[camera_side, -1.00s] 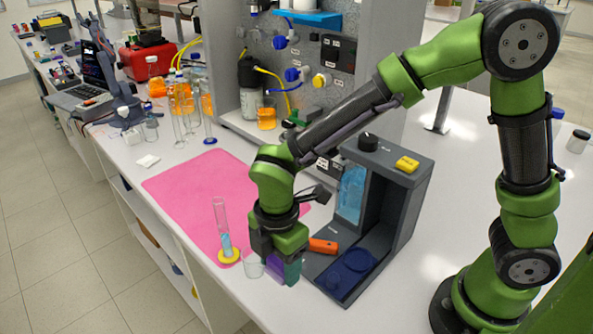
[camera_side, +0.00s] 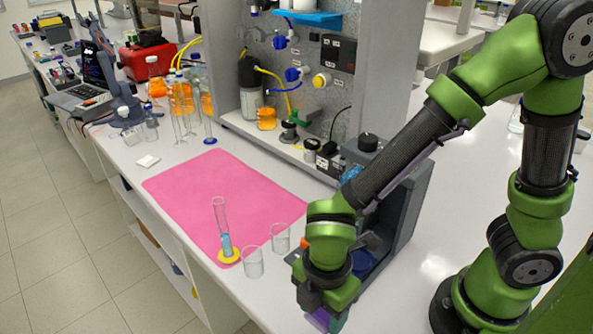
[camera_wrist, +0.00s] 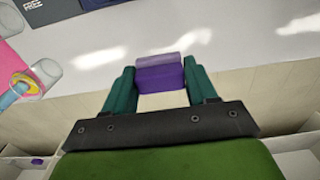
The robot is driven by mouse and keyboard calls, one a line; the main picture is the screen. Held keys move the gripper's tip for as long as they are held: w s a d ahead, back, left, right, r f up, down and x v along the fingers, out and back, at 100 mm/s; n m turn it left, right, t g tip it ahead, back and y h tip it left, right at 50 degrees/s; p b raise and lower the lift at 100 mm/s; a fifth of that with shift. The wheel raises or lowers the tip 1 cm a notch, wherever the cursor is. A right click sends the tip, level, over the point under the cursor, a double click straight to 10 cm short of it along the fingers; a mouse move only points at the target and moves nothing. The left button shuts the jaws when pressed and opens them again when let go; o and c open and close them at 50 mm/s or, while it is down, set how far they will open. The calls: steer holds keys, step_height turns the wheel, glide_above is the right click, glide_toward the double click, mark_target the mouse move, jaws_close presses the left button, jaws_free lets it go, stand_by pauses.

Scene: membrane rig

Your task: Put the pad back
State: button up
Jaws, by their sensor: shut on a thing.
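My gripper (camera_wrist: 159,88) shows in the wrist view with its two teal fingers closed on a purple block (camera_wrist: 160,77), which looks like the pad. The block has a lighter purple upper layer. In the side view my gripper (camera_side: 324,312) is low at the bottom of the picture, near the bench's front edge, and the purple block (camera_side: 319,320) shows only in part beneath it. The block's height relative to the bench cannot be told. My arm hides much of the dark grey rig (camera_side: 407,215) behind the gripper.
A pink mat (camera_side: 215,195) lies on the bench. A cylinder with blue liquid on a yellow base (camera_side: 225,243) stands at its near corner. Two clear beakers (camera_side: 253,264) (camera_side: 281,238) stand between it and my gripper. White bench (camera_wrist: 180,40) beyond the block is clear.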

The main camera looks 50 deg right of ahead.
mark_target(319, 333)
steer(key=shift+f, duration=2.45)
steer(key=shift+f, duration=0.1)
steer(key=o, duration=1)
step_height(319, 333, up, 12)
steer(key=shift+w+f, duration=0.1)
steer(key=w+d+r+m+t, duration=0.1)
steer(key=d+r+m+t, duration=0.1)
steer(key=d+r+m, duration=0.2)
steer(key=w+d+r+m+t+y, duration=0.1)
steer(key=d+r+m, duration=0.3)
steer(key=d+m, duration=0.4)
steer(key=w+d+r+m+t+y, duration=0.1)
steer(key=d+r+m+t, duration=0.3)
steer(key=m, duration=0.6)
steer(key=shift+d+r, duration=0.2)
steer(key=shift+d, duration=0.75)
